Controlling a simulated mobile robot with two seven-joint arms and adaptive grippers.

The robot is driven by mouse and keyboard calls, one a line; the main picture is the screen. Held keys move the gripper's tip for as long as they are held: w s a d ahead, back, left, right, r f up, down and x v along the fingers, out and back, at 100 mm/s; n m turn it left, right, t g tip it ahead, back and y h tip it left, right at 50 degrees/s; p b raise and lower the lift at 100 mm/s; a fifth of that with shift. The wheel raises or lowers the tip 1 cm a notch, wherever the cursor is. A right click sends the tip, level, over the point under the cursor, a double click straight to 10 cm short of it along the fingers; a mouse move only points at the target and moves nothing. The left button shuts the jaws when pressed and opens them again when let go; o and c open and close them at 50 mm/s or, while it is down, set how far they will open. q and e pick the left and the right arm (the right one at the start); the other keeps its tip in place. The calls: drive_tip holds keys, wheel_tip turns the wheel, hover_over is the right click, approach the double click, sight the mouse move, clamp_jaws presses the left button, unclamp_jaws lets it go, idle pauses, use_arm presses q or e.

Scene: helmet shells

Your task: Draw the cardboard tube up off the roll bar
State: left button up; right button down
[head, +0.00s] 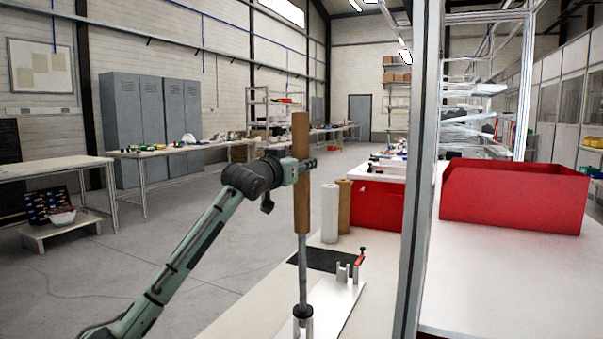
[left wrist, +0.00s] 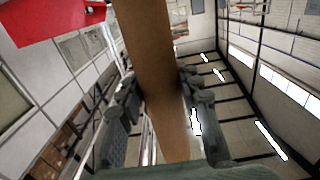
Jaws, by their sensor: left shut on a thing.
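The brown cardboard tube (head: 301,205) stands upright in the head view, directly above the metal roll bar (head: 303,270). The bar rises from a dark collar on a pale base plate (head: 340,300) and meets the tube's lower end. I cannot tell whether its tip is inside the tube. My left gripper (head: 302,167) is shut on the tube around its middle, reaching in from the left. In the left wrist view the tube (left wrist: 155,60) runs between the two fingers of the gripper (left wrist: 160,112). My right gripper is not in view.
A white roll (head: 329,215) and a brown roll (head: 344,205) stand behind the bar. A small bracket with a red-handled part (head: 360,258) is right of it. A metal post (head: 420,170) rises farther right, before a red bin (head: 515,197). Floor at left is mostly clear.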

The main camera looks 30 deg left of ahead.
sight(297, 145)
use_arm(q)
drive_tip(key=shift+s+r, duration=0.1)
drive_tip(key=shift+r, duration=2)
wheel_tip(297, 145, up, 13)
drive_tip(key=shift+s+f, duration=0.15)
drive_tip(key=shift+s, duration=0.1)
drive_tip(key=shift+f, duration=0.1)
